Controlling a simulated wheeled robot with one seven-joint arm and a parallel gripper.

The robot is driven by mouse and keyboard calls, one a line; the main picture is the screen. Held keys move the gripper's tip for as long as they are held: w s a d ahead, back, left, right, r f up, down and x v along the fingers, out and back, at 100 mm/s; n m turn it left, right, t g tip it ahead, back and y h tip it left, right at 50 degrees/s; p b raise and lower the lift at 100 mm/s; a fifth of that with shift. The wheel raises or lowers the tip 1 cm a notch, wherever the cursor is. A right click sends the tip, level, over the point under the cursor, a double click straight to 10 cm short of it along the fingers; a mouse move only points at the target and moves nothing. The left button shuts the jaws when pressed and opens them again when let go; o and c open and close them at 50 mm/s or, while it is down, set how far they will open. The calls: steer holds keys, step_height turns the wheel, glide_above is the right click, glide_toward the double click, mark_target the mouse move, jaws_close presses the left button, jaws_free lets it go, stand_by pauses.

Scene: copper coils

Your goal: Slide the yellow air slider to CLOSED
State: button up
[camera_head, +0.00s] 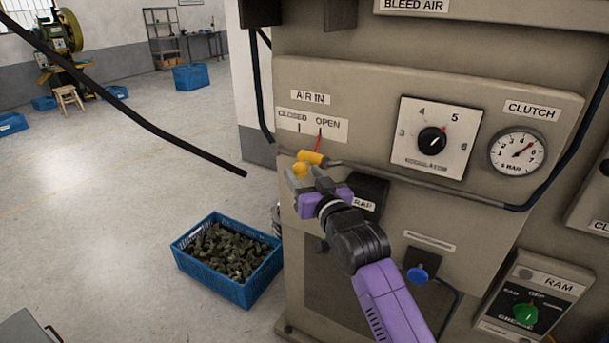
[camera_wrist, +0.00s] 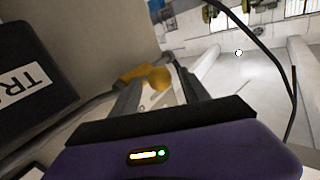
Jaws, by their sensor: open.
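The yellow air slider (camera_head: 313,157) sits on a horizontal pipe on the machine front. Its red pointer stands under OPEN on the AIR IN label plate (camera_head: 298,124), right of the CLOSED mark. A rounded yellow knob (camera_head: 299,170) sticks out from the slider. My gripper (camera_head: 304,176) is open at the slider, with its fingers on either side of the knob. In the wrist view, the knob (camera_wrist: 158,78) shows between the finger ends, with the slider body (camera_wrist: 134,73) behind it. I cannot tell whether either finger touches it.
The pipe (camera_head: 420,186) runs right below the modulator dial (camera_head: 433,141) and pressure gauge (camera_head: 517,152). A black TRAP box (camera_head: 370,190) juts out beside my gripper. A blue crate of dark parts (camera_head: 184,261) stands on the floor below left. A black cable (camera_head: 150,125) hangs at left.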

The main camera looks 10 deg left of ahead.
jaws_close()
stand_by(1.3)
